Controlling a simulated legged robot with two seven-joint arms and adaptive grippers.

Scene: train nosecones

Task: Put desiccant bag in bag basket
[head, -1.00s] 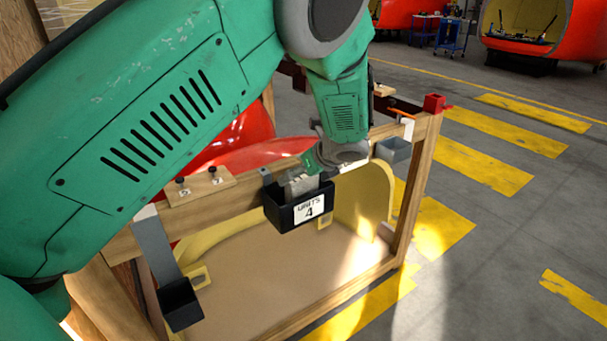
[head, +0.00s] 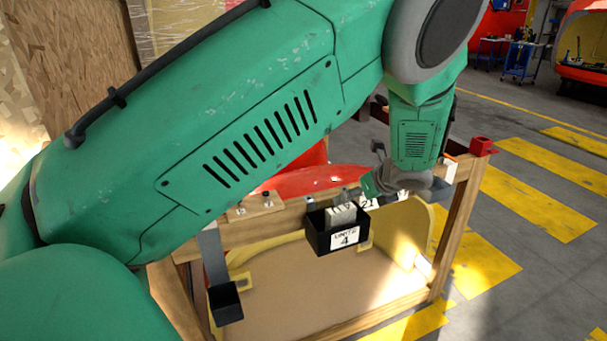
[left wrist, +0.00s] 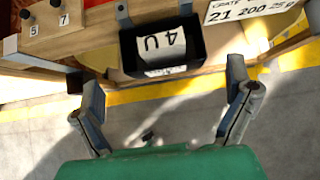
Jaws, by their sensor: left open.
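The black bag basket (head: 338,240), labelled "UNITS 4", hangs on the front of the wooden frame. A pale grey-white bag (head: 341,214), apparently the desiccant bag, stands in it with its top showing above the rim. My left gripper (head: 370,187) is just above and right of the basket, partly hidden by its own wrist. In the left wrist view its two fingers (left wrist: 163,75) are wide apart with nothing between them. The basket (left wrist: 197,50) shows beyond them with a white, marked surface (left wrist: 164,40) inside it. My right gripper is not in view.
A pegged wooden block (head: 255,208) and a numbered white card (left wrist: 250,9) sit along the wooden rail. Striped floor (head: 530,200) lies open at the right.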

